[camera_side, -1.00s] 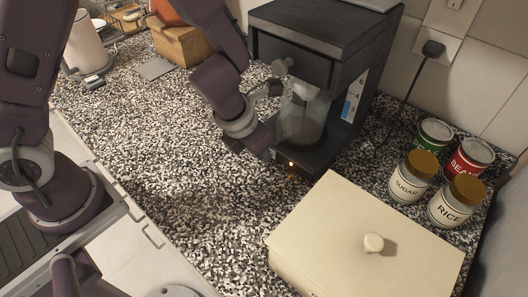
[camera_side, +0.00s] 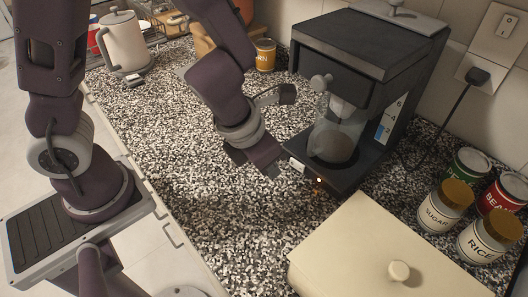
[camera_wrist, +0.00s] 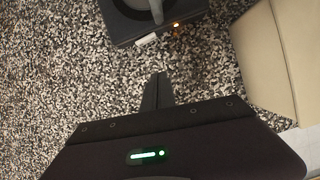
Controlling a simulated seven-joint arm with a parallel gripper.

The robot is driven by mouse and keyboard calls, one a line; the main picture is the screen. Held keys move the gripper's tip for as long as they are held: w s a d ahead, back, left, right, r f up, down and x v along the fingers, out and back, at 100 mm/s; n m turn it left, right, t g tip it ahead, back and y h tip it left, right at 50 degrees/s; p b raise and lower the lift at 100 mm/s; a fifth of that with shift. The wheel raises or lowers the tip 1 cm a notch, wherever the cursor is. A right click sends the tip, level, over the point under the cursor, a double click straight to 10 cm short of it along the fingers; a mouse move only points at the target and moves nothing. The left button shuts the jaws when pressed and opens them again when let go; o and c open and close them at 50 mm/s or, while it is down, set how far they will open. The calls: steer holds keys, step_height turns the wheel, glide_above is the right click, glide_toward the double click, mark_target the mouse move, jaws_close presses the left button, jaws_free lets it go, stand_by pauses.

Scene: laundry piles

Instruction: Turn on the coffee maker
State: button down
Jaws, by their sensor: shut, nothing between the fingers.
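The coffee maker (camera_side: 380,45) is a black machine at the back of the counter, with a glass carafe (camera_side: 335,135) on its base. A small orange light (camera_side: 319,181) glows at the front of the base; it also shows in the wrist view (camera_wrist: 176,25). A small white piece (camera_side: 297,165) on the base front is beside the light. My gripper (camera_side: 278,167) is low in front of the base, to the left of the light. In the wrist view its dark fingers (camera_wrist: 158,77) are together and empty, with speckled counter visible between their tips and the base.
A cream box (camera_side: 360,250) with a round knob stands at the front right. Sugar (camera_side: 445,205) and rice (camera_side: 490,235) jars and several cans are at the right. A white kettle (camera_side: 122,42) is at the back left. The counter left of my gripper is clear.

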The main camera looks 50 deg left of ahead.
steer(key=v, duration=0.5)
steer(key=shift+d+r, duration=0.2)
steer(key=shift+d, duration=0.1)
steer(key=s+a+r+n+y, duration=0.15)
steer(key=a+r+n, duration=0.45)
steer(key=n, duration=0.6)
steer(key=s+a+r+n, duration=0.2)
steer(key=s+n, duration=0.3)
steer(key=n, duration=0.7)
steer(key=s+a+r+n+t, duration=0.1)
steer(key=s+a+r+n, duration=0.2)
steer(key=n, duration=1)
steer(key=shift+s+a+r+h, duration=0.2)
steer(key=shift+s+r+h, duration=0.25)
steer(key=shift+s, duration=0.4)
